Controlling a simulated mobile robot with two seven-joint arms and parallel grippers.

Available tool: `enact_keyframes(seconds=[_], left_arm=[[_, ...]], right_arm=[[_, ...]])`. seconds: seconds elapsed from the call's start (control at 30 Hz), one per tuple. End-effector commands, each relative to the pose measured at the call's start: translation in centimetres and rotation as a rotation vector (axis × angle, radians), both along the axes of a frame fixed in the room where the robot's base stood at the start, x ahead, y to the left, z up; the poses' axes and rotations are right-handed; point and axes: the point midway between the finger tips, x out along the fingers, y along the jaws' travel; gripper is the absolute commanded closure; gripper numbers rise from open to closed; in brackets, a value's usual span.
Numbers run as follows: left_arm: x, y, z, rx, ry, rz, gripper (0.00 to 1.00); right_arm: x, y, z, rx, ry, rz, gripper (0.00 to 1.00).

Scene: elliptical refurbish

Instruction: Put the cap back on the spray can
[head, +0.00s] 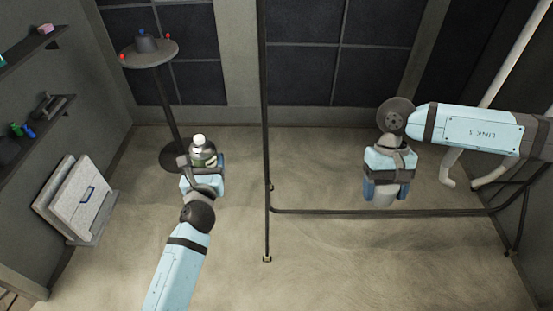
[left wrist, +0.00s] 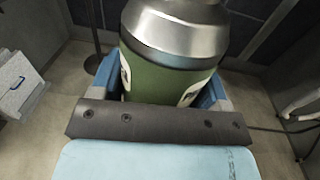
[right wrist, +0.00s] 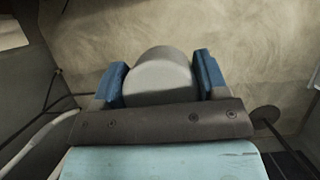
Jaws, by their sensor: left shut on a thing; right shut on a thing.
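The spray can (head: 203,153) is green with a silver shoulder and a white nozzle on top, which shows uncapped. My left gripper (head: 204,163) is shut around its body and holds it up, roughly upright, left of the middle in the head view. In the left wrist view the can (left wrist: 165,75) sits between the blue fingers; its top is cut off. My right gripper (head: 388,186) is shut on the pale grey rounded cap (head: 384,198), well to the right of the can. The cap also shows between the blue fingers in the right wrist view (right wrist: 160,75); its opening is hidden.
A thin dark metal frame (head: 267,150) stands between the two grippers, with a low bar (head: 400,212) running right. A round stand (head: 150,55) holding a grey object is behind the can. Wall shelves (head: 35,118) and leaning white panels (head: 75,200) are at left.

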Motion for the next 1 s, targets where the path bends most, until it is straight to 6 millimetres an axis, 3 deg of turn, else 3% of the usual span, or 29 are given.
enact_keyframes(seconds=[0.23,0.37,0.47,0.7,1.0], left_arm=[[0.0,0.0,0.1,0.0,-0.002,0.0,0.64],[0.0,0.0,0.1,0.0,-0.002,0.0,0.64],[0.0,0.0,0.1,0.0,-0.002,0.0,0.64],[0.0,0.0,0.1,0.0,-0.002,0.0,0.64],[0.0,0.0,0.1,0.0,-0.002,0.0,0.64]], right_arm=[[0.5,0.7,0.1,0.001,-0.001,-0.025,0.52],[2.5,3.5,0.5,0.002,0.0,-0.127,0.52],[4.8,7.1,1.1,0.005,0.001,-0.265,0.52],[9.6,17.6,3.7,0.007,0.004,-0.666,0.52],[12.4,31.3,8.1,0.01,0.005,-1.163,0.52]])
